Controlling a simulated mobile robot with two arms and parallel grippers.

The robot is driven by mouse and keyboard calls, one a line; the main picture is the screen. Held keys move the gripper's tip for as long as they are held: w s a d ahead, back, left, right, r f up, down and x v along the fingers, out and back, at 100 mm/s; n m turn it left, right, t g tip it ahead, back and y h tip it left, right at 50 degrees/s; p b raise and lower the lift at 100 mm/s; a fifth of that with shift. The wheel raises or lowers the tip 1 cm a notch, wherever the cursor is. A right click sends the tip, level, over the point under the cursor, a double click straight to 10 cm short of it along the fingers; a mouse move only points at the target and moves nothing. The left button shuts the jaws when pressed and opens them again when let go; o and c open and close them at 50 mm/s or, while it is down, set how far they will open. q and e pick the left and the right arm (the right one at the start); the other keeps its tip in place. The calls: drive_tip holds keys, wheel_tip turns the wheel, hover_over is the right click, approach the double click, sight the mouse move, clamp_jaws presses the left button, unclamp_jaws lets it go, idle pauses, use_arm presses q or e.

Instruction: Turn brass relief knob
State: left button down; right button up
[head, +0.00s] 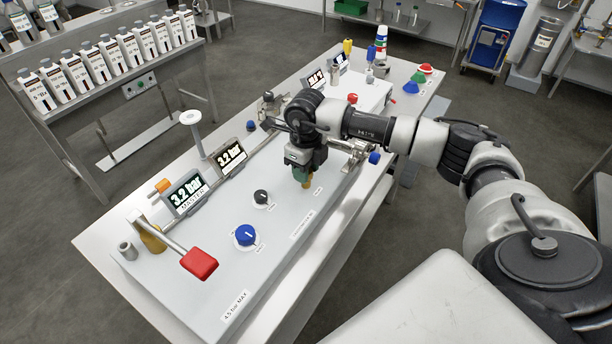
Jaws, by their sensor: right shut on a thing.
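The brass relief knob (307,183) stands on the white panel (275,240), right of the black knob. My right gripper (304,175) points down over it from above, shut on the knob. The fingers hide most of the knob, and only its lower brass part shows. My right arm reaches in from the right side. My left gripper does not show.
A blue knob (245,235), a black knob (261,197) and a red-handled lever (199,263) sit on the panel. Two displays reading 3.2 bar (186,191) stand along its back edge. A valve with a blue end (375,158) is close to the right of my gripper.

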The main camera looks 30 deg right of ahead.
drive_tip(key=shift+n+b, duration=1.25)
drive_tip(key=shift+n, duration=0.45)
drive_tip(key=shift+r, duration=0.1)
drive_tip(key=o, duration=0.9)
wheel_tip(320, 180, up, 11)
drive_tip(key=shift+f+b, duration=0.1)
drive_tip(key=shift+b, duration=1)
drive_tip(key=shift+f, duration=0.1)
